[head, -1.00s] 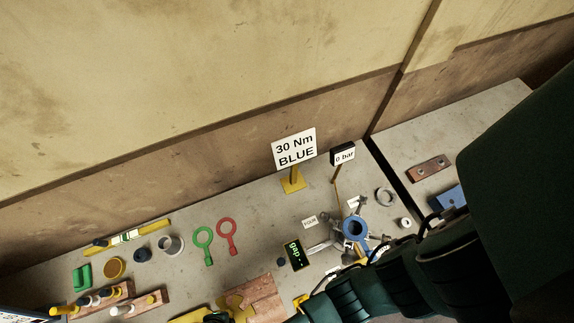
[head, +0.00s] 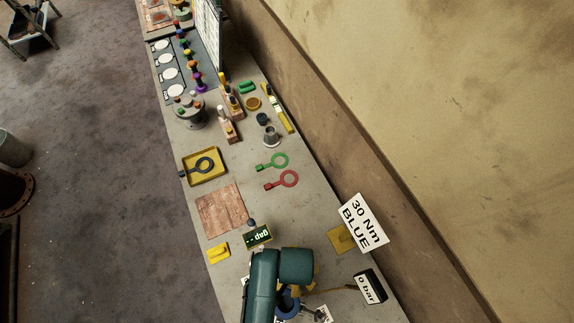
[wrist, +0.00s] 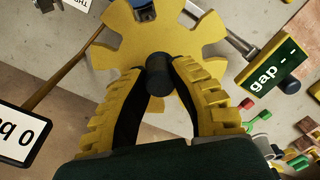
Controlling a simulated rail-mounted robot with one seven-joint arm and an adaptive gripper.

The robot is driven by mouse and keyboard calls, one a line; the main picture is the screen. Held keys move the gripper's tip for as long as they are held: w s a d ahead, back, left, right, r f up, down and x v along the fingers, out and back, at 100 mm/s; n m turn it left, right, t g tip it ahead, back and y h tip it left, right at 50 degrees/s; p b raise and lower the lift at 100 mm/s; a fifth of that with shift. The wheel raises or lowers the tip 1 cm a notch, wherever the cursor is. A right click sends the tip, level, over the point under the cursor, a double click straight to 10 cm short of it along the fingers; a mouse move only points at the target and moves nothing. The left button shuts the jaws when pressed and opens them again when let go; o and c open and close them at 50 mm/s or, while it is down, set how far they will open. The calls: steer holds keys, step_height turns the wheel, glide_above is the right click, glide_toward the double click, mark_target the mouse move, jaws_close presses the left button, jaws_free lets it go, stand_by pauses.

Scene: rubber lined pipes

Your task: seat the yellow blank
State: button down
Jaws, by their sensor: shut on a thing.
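The yellow blank is a flat yellow plate with notches around its rim, seen in the wrist view (wrist: 120,42), with a dark knob (wrist: 160,75) at its middle. My gripper (wrist: 159,72) is shut on that knob. In the head view my dark green wrist covers most of the blank and the gripper. The pipe end with the blue lining (head: 288,304) shows partly just below my wrist in the head view. A bit of blue (wrist: 145,10) shows past the blank's far edge in the wrist view. I cannot tell whether the blank touches the pipe.
The gap display (head: 257,237), the 0 bar sign (head: 370,287) and the 30 Nm BLUE sign (head: 361,222) stand close around. A bare brown mat (head: 220,208), a yellow block (head: 218,252) and red (head: 288,179) and green (head: 279,161) ring tools lie farther along the bench.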

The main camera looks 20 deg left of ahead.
mark_target(295, 292)
steer(key=s+r, duration=0.2)
steer(key=s, duration=0.7)
steer(key=shift+s+d+r+p, duration=0.25)
steer(key=shift+s+r+p, duration=0.1)
steer(key=shift+p, duration=0.1)
steer(key=shift+s, duration=0.1)
steer(key=shift+f+b, duration=1.2)
steer(key=shift+f, duration=1.4)
steer(key=shift+f+p, duration=0.3)
steer(key=shift+f, duration=0.45)
steer(key=shift+p, duration=0.8)
steer(key=shift+f, duration=0.1)
steer(key=c, duration=1)
jaws_free()
